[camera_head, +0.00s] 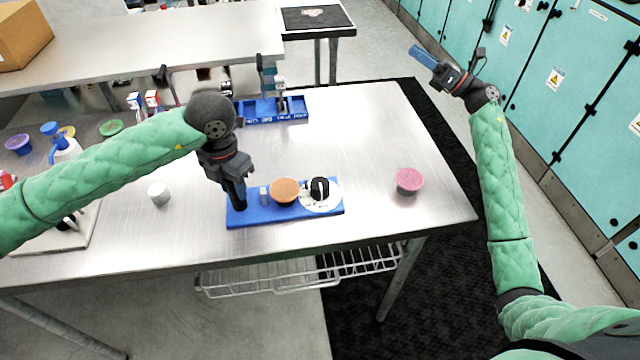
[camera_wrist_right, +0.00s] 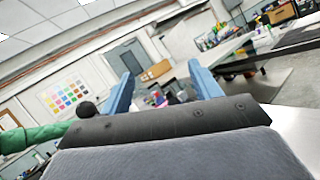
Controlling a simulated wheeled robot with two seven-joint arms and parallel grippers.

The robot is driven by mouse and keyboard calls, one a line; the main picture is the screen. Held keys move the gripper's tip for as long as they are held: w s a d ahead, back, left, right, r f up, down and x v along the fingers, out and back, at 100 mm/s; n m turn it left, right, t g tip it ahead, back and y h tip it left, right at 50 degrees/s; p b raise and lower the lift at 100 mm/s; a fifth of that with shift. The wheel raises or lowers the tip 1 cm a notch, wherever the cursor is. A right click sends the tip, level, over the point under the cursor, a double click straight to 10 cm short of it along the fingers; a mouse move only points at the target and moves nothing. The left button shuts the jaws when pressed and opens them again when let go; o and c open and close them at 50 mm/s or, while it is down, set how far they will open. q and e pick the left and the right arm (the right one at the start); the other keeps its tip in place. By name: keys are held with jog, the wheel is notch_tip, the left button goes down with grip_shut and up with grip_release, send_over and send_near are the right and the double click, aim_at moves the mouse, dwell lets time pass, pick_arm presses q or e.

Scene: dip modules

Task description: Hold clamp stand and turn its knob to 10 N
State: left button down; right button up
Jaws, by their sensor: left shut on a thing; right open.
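The clamp stand (camera_head: 243,217) has a flat blue base near the front of the metal table. It carries an orange round pad (camera_head: 285,191) and, at its right end, a black knob (camera_head: 319,187) over a white dial (camera_head: 322,204). The dial's marks are too small to read. My left gripper (camera_head: 240,202) points down at the left end of the stand and is shut on it; its fingertips are partly hidden. My right gripper (camera_head: 424,58) is raised beyond the table's right side, away from the knob. It also shows in the right wrist view (camera_wrist_right: 161,70), open and empty.
A pink round cup (camera_head: 409,180) stands right of the stand, and a white cup (camera_head: 158,193) stands left of it. A blue tray (camera_head: 272,110) with a fixture sits at the back. The table between the tray and stand is clear. Teal cabinets (camera_head: 530,90) line the right.

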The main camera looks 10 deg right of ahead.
jog(key=s+a+r+n+g+y, duration=0.1)
jog(key=a+n+g, duration=0.55)
jog(key=a, duration=0.35)
jog(key=n+g+h, duration=1.1)
jog(key=n+g, duration=0.1)
send_over(323, 181)
jog(key=w+d, duration=0.4)
jog(key=d, duration=0.2)
notch_tip(323, 181, down, 14)
jog(key=r, duration=0.1)
jog(key=x, duration=1.2)
jog(key=shift+d+f, duration=0.1)
jog(key=shift+d, duration=0.1)
jog(key=c, duration=1)
